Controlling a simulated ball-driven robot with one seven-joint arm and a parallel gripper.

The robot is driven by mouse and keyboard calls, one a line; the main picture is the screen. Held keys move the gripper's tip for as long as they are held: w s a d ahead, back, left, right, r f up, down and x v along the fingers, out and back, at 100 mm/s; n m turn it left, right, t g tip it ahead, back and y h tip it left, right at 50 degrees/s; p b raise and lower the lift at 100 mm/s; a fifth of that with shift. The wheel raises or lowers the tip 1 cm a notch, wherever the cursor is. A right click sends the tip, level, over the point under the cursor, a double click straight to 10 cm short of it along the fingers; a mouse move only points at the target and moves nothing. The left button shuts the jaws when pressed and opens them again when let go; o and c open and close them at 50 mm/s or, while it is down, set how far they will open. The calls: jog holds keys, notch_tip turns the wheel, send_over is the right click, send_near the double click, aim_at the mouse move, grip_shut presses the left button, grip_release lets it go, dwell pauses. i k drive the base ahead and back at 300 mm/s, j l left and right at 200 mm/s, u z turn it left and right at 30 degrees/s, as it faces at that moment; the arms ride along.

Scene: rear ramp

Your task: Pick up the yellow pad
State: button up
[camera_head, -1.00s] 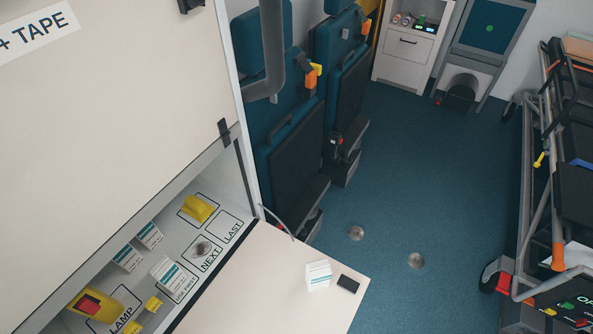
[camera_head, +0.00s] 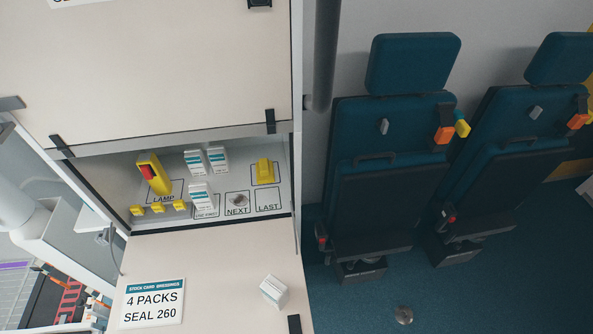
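No object is labelled as a pad. A yellow block-like piece (camera_head: 264,172) stands in the open compartment (camera_head: 222,222), behind the label LAST. A larger yellow lamp (camera_head: 153,174) with a red part is at the compartment's left, by the label LAMP. Several small yellow pieces (camera_head: 158,208) sit in a row in front of it. I cannot tell for sure which yellow thing is the pad. My gripper is not in view.
White-and-teal packs (camera_head: 217,159) stand in the compartment. The lowered flap (camera_head: 222,262) holds a printed card (camera_head: 153,302), a white box (camera_head: 273,291) and a small black item (camera_head: 294,324). Two teal seats (camera_head: 385,160) stand at the right.

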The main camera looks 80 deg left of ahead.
aim_at(264, 169)
jog(key=i+u, duration=0.35)
jog(key=i+l+u, duration=0.35)
jog(key=i+u, duration=0.2)
jog(key=u, duration=0.3)
jog(key=i+l+u, duration=0.15)
jog(key=u, duration=0.3)
jog(key=i+l+u, duration=0.2)
jog(key=u, duration=0.3)
jog(key=i+l+u, duration=0.15)
jog(key=u, duration=0.35)
jog(key=i+l+u, duration=0.1)
jog(key=l+u, duration=0.15)
jog(key=u, duration=0.15)
jog(key=l+u, duration=0.4)
jog(key=i+l+u, duration=0.1)
jog(key=l+u, duration=0.45)
jog(key=u, duration=0.2)
